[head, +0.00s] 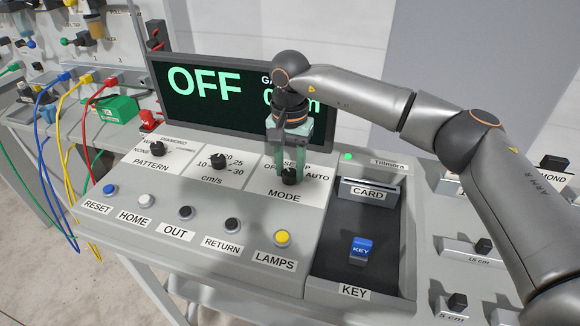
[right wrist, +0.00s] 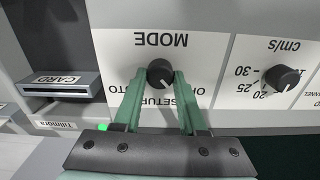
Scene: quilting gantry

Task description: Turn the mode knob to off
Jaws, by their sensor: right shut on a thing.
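The black mode knob (head: 289,177) sits on the white MODE panel, under the printed words OFF, SETUP and AUTO. It also shows in the right wrist view (right wrist: 160,73), where the panel is upside down and the knob's white pointer mark slants toward the OFF side. My right gripper (head: 288,168) reaches down from above with its green fingers on the knob. In the right wrist view, the two fingertips (right wrist: 160,78) press on opposite sides of the knob. The display (head: 215,95) behind reads OFF in large green letters. My left gripper is not in view.
The pattern knob (head: 157,148) and the cm/s knob (head: 218,160) stand to the left. Several push buttons line the front, including the yellow lamps button (head: 282,237). A card slot (head: 368,192) and a blue key (head: 361,247) are to the right.

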